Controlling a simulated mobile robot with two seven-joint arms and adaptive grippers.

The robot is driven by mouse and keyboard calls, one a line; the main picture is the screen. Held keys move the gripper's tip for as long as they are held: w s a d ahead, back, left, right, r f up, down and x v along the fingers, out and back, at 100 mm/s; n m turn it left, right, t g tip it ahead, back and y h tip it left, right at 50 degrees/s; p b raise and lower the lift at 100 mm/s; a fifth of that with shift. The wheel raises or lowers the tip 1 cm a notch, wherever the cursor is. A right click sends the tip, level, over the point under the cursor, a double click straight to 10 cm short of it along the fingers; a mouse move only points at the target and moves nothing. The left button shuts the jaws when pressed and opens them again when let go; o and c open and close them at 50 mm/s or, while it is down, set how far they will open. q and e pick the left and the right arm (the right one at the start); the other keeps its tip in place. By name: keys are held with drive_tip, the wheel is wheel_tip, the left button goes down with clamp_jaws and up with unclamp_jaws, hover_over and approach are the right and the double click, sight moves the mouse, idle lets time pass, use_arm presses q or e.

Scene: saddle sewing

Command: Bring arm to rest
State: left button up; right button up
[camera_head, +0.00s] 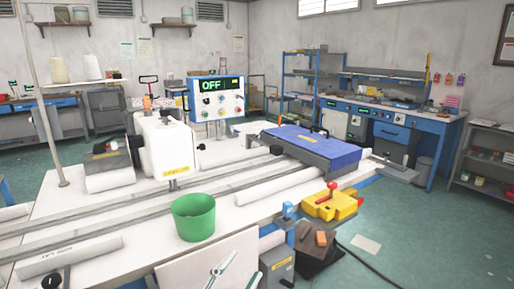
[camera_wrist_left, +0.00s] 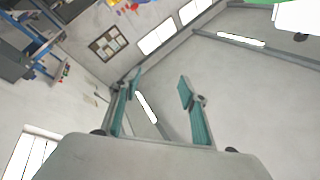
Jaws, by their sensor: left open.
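My left gripper (camera_head: 249,263) shows at the bottom of the head view, in front of the workbench's near edge. Its two teal fingers are spread apart with nothing between them. In the left wrist view the open fingers (camera_wrist_left: 157,84) point toward the ceiling and upper walls, and the space between them is empty. My right gripper is in neither view. The white workbench (camera_head: 60,207) carries a white sewing machine head (camera_head: 165,147) and a control box (camera_head: 216,99) whose display reads OFF.
A green bucket (camera_head: 194,217) stands near the bench's front edge, close behind my left gripper. A blue-topped unit (camera_head: 312,145) and a yellow device with a red knob (camera_head: 331,205) sit to the right. Rails cross the bench. The green floor at right is mostly open.

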use_arm(q)
drive_tip(key=s+a+f+n+g+y, duration=0.1)
drive_tip(key=s+a+f+n+y, duration=0.15)
drive_tip(key=f, duration=0.45)
drive_tip(key=s+a+f+n+g+y, duration=0.1)
drive_tip(key=s+a+f+n+y, duration=0.1)
drive_tip(key=a+f, duration=0.3)
drive_tip(key=s+a+f+n+g+y, duration=0.1)
drive_tip(key=s+a+f+n+y, duration=0.15)
drive_tip(key=f, duration=0.55)
drive_tip(key=s+a+f+n+g+y+p, duration=0.1)
drive_tip(key=s+a+f, duration=0.5)
drive_tip(key=s+f, duration=0.6)
drive_tip(key=f+n+g+y, duration=0.1)
drive_tip(key=n+g, duration=0.1)
drive_tip(key=g, duration=0.1)
drive_tip(key=shift+a+g+y, duration=0.15)
drive_tip(key=shift+g+y, duration=0.15)
drive_tip(key=shift+w+r, duration=0.1)
